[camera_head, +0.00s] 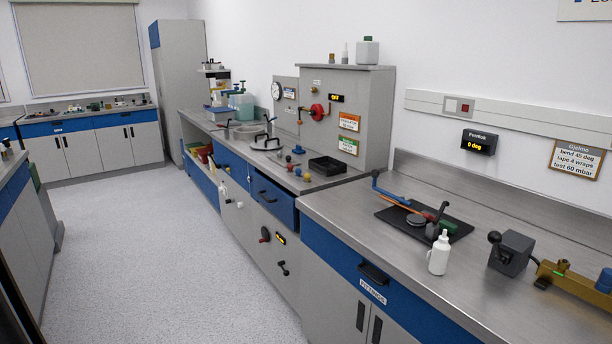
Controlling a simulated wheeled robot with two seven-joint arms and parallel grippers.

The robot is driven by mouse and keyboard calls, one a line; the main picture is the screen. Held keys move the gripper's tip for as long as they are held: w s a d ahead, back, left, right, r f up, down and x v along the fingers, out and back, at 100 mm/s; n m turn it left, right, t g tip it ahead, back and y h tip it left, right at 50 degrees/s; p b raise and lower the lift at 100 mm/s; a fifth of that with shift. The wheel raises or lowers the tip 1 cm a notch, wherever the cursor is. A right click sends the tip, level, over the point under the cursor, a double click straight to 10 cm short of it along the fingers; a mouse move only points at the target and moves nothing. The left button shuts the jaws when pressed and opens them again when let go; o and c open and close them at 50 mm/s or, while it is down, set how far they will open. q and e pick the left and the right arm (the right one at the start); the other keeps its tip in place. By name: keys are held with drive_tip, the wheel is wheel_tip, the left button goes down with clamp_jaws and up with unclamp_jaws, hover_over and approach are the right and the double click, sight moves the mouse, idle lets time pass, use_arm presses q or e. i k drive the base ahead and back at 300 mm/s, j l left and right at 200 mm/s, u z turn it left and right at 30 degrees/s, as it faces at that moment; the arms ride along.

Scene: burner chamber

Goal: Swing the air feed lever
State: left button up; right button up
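Neither of my grippers shows in the head view. No part is legibly labelled as the air feed lever, so I cannot tell which one it is. A red valve handle (317,112) sits on the grey upright panel (351,104), beside a small display (336,98) reading OFF. On the grey cabinet front below the bench are a dark round knob (265,234), a small lit display (281,238) and a black lever-like handle (283,268). Nothing touches these parts.
The near right bench holds a black tray (462,229) with tools, a white bottle (439,254), a dark grey box (511,251) and a brass-coloured fixture (572,284). A blue drawer (272,200) appears to stick out. The speckled floor (170,265) is clear between the benches.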

sight(300, 121)
drive_tip(key=i+j+u, duration=0.45)
drive_tip(key=i, duration=0.55)
drive_tip(key=i+u, duration=0.45)
drive_tip(key=i, duration=0.55)
